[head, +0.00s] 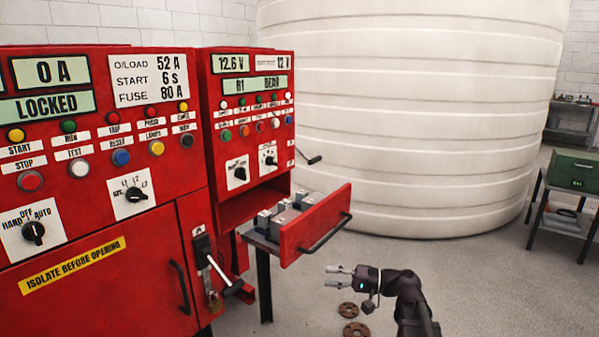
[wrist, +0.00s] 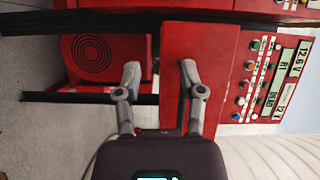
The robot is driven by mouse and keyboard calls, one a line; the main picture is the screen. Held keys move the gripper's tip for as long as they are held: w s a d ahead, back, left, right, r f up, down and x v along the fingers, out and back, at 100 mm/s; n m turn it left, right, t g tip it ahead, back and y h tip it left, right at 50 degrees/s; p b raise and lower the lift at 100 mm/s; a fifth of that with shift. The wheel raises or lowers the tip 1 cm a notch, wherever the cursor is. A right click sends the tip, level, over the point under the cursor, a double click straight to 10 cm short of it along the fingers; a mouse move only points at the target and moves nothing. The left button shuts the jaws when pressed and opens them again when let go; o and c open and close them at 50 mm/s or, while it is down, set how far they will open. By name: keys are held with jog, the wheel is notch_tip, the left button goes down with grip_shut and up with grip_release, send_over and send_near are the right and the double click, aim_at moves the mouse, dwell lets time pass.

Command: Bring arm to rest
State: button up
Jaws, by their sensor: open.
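My gripper (head: 334,277) is open and empty in the head view, held over the floor to the right of the red cabinets. Its fingers point left, below and in front of a pulled-out red drawer (head: 318,222). My arm reaches up from the bottom edge of the view. In the wrist view my gripper (wrist: 158,75) shows two spread fingers with nothing between them. The red drawer front (wrist: 200,60) and cabinet panel lie beyond the fingers there.
A red control cabinet (head: 95,200) stands at left, with a smaller panel (head: 250,120) beside it. A large white tank (head: 410,110) fills the back. Rusty discs (head: 347,310) lie on the floor near my arm. A green box (head: 575,170) sits on a bench at right.

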jog(key=s+a+f+g+h, duration=0.1)
jog(key=s+f+h, duration=0.2)
jog(key=f, duration=0.2)
jog(key=s+f+g+h, duration=0.1)
jog(key=s+f+h, duration=0.1)
jog(key=f+h, duration=0.3)
jog(key=s+d+f+n+g+h, duration=0.1)
jog(key=s+d+f+h, duration=0.6)
jog(key=d+f+h, duration=0.15)
notch_tip(320, 180, up, 29)
jog(key=p, duration=2.9)
jog(key=shift+d+h, duration=0.3)
jog(key=shift+h, duration=0.15)
jog(key=shift+s, duration=0.1)
dwell(1.5)
